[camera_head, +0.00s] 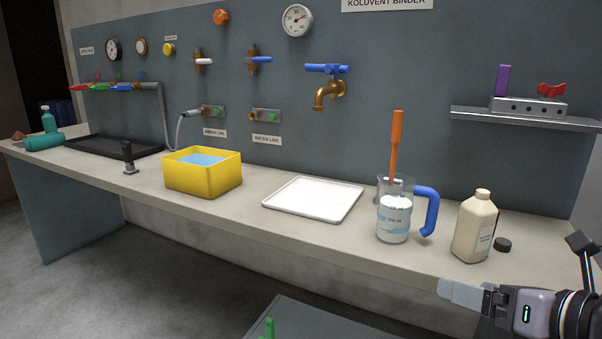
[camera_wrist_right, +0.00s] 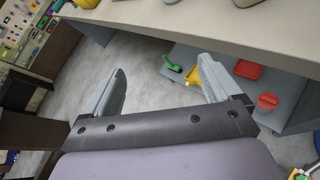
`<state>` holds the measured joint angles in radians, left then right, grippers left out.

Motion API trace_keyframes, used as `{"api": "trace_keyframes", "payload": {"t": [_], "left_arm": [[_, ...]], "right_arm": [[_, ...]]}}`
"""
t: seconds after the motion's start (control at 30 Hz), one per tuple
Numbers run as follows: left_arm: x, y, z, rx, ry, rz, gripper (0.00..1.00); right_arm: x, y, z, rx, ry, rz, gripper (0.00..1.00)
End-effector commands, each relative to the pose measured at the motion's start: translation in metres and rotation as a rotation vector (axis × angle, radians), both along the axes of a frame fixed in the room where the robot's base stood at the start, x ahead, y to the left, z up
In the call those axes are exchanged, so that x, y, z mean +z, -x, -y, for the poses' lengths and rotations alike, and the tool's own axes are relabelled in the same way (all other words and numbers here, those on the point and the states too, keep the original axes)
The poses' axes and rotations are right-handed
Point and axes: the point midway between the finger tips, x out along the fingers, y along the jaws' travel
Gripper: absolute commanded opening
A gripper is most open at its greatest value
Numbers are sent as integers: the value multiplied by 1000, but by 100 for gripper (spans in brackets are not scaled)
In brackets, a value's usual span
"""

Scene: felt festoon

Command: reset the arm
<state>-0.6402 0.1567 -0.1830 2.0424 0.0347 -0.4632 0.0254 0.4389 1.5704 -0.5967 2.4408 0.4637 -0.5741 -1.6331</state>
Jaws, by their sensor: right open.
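My right gripper (camera_head: 462,294) is at the lower right of the head view, in front of the counter's front edge. In the right wrist view its two fingers (camera_wrist_right: 165,90) are spread apart with nothing between them. Beyond the fingers that view shows grey floor and a low grey surface. My left gripper is in neither view.
The counter (camera_head: 330,238) holds a yellow basin (camera_head: 203,180) of water, a white tray (camera_head: 313,199), a blue-handled pitcher (camera_head: 394,222) and a beige bottle (camera_head: 474,228). A low platform (camera_head: 325,320) carries a green item (camera_wrist_right: 171,65) and red items (camera_wrist_right: 248,69).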

Motion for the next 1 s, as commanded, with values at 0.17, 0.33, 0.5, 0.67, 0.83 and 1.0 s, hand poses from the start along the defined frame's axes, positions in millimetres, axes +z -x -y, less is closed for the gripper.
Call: {"api": "trace_keyframes", "payload": {"t": [0.17, 0.33, 0.5, 0.67, 0.83, 1.0], "left_arm": [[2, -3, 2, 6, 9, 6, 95], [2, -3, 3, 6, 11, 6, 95], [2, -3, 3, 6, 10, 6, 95], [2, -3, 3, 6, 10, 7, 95], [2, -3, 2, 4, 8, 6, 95], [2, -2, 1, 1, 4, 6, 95]], "right_arm": [[-40, -6, -31, -58, -350, -137, 91], [-80, -6, -54, -171, -709, -293, 91], [-124, 0, -70, -331, -1066, -454, 91], [-169, 13, -79, -530, -1395, -598, 91], [-221, 37, -85, -790, -1733, -724, 91], [-271, 71, -87, -1074, -2026, -798, 91]]}}
